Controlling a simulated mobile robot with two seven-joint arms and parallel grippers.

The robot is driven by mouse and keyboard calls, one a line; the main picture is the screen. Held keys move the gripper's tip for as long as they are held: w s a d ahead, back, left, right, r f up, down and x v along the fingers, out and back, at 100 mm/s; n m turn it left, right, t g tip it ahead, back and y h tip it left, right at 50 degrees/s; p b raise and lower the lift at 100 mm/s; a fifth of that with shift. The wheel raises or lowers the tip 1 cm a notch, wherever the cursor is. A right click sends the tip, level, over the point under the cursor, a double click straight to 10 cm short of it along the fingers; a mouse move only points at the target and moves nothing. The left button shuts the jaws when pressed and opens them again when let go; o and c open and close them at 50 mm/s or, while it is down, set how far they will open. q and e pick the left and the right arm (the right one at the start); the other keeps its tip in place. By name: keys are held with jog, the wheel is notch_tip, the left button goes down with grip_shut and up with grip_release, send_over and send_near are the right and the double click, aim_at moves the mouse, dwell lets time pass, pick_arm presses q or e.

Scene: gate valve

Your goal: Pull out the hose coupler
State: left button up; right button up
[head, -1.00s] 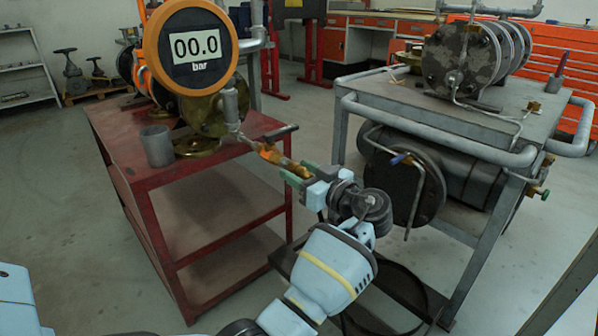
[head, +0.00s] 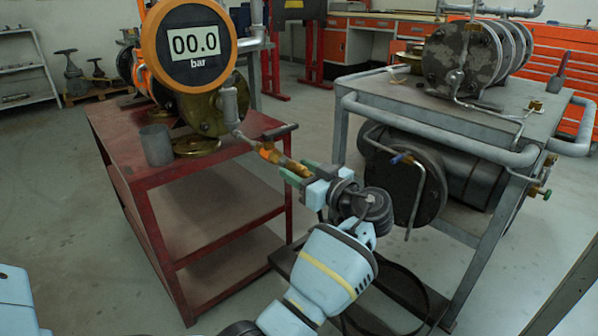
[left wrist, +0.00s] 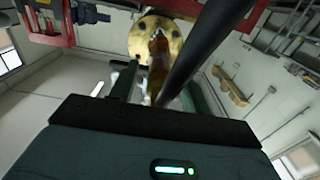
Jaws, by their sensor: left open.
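The hose coupler (head: 270,154), orange and brass, sits at the end of a thin pipe running down from the gauge assembly, off the right side of the red table. My left gripper (head: 299,170) is open, its green fingers on either side of the coupler's brass near end. In the left wrist view, the coupler (left wrist: 158,62) shows between the two fingers, partly hidden by a dark bar crossing the view. I cannot tell whether the fingers touch it. My right gripper is not in view.
A round gauge (head: 190,45) reading 00.0 bar stands on the red table (head: 150,182), beside a grey cup (head: 156,146). A grey metal cart (head: 460,135) with a dark tank stands to the right. A dark hose lies on the floor below my arm.

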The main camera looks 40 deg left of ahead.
pick_arm(q)
grip_shut()
dwell(0.3)
jog(key=shift+d, duration=0.1)
jog(key=shift+s+d+b, duration=0.15)
jog(key=shift+d+b, duration=0.15)
jog(key=shift+d, duration=1.15)
jog(key=shift+s+d+b, duration=0.1)
jog(key=shift+d+b, duration=0.2)
jog(key=shift+d, duration=1.15)
